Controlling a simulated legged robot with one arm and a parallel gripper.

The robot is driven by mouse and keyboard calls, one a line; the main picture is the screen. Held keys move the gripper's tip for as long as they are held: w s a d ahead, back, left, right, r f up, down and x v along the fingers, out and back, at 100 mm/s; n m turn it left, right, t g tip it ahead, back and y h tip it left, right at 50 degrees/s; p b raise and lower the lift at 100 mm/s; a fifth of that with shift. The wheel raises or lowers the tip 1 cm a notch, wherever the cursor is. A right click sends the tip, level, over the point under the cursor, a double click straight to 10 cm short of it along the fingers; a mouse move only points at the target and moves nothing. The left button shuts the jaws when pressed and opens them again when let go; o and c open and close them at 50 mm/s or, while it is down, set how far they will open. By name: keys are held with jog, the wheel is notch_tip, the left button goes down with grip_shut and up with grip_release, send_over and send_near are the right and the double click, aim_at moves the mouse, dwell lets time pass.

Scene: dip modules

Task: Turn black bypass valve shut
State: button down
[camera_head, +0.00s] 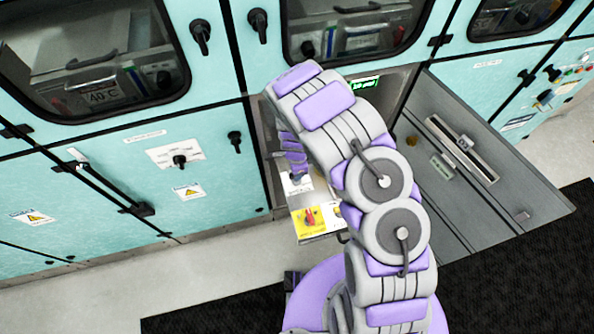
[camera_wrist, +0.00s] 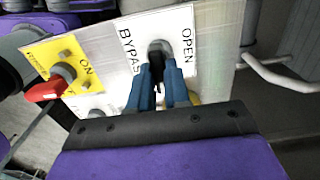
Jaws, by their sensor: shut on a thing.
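The black bypass valve handle (camera_wrist: 156,62) sits on a white plate (camera_wrist: 126,24) marked BYPASS and OPEN in the wrist view. My gripper (camera_wrist: 170,75) is at the plate, with its blue fingers closed on the black handle. The fingers hide much of the handle, so its exact angle is hard to tell. In the head view my gripper (camera_head: 296,178) reaches into the open cabinet, and my arm hides most of what is there.
A red switch (camera_wrist: 45,90) on a yellow plate (camera_wrist: 65,52) marked ON is close at left. A white bent pipe (camera_wrist: 280,78) is at right. The open grey cabinet door (camera_head: 520,190) stands right of my arm. Teal cabinets (camera_head: 90,190) line the left.

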jog(key=c, duration=1.1)
grip_release()
jog(key=shift+a, duration=0.15)
jog(key=shift+r, duration=0.1)
jog(key=shift+r, duration=0.25)
notch_tip(320, 180, up, 17)
jog(key=shift+w+f+p, duration=0.1)
jog(key=shift+f+p, duration=0.1)
jog(key=shift+p, duration=0.95)
